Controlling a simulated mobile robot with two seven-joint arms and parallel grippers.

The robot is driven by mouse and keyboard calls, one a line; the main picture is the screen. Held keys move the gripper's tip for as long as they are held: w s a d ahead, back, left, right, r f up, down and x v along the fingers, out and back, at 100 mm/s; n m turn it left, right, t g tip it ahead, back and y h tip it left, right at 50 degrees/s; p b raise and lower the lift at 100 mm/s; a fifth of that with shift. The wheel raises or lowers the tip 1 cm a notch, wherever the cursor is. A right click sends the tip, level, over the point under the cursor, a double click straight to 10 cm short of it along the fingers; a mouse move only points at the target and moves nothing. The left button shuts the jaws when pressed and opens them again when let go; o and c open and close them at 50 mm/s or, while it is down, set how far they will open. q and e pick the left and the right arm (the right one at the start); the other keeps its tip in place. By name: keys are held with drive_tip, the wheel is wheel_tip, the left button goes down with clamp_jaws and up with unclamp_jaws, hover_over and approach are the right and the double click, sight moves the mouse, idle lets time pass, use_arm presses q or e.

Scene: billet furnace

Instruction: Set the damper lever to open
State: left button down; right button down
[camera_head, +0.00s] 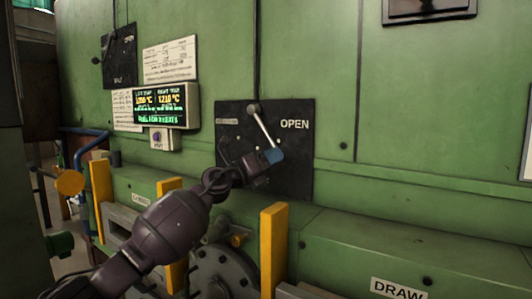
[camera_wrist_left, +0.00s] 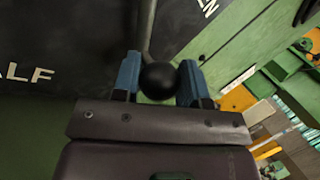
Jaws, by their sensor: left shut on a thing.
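The damper lever (camera_head: 262,128) is a pale metal rod on a black plate (camera_head: 297,175) fixed to the green furnace wall. It runs from a pivot at the top of the plate down and to the right. The plate reads OPEN at its upper right; other lettering at upper left is too small to read. My left gripper (camera_head: 272,156) is at the lever's lower end. In the left wrist view, its blue fingertips (camera_wrist_left: 155,78) are shut on the lever's black ball knob (camera_wrist_left: 159,81), one on each side. The knob is hidden in the head view. My right gripper is not in view.
A lit temperature display (camera_head: 160,104) and printed sheets are left of the plate. A smaller black plate (camera_head: 119,56) is at upper left. Yellow posts (camera_head: 273,250) and a ledge (camera_head: 400,225) stand below. The wall right of the plate is mostly clear.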

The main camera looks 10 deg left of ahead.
use_arm(q)
drive_tip(key=shift+s+d+r+n+p, duration=0.1)
drive_tip(key=shift+d+r+n+p, duration=0.2)
drive_tip(key=shift+d+r+p, duration=0.1)
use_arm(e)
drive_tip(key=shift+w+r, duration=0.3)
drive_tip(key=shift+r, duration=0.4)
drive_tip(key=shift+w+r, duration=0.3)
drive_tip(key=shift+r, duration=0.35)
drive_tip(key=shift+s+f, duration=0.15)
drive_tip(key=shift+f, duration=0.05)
use_arm(q)
drive_tip(key=c, duration=1)
unclamp_jaws()
drive_tip(key=o, duration=0.3)
drive_tip(key=shift+d, duration=0.15)
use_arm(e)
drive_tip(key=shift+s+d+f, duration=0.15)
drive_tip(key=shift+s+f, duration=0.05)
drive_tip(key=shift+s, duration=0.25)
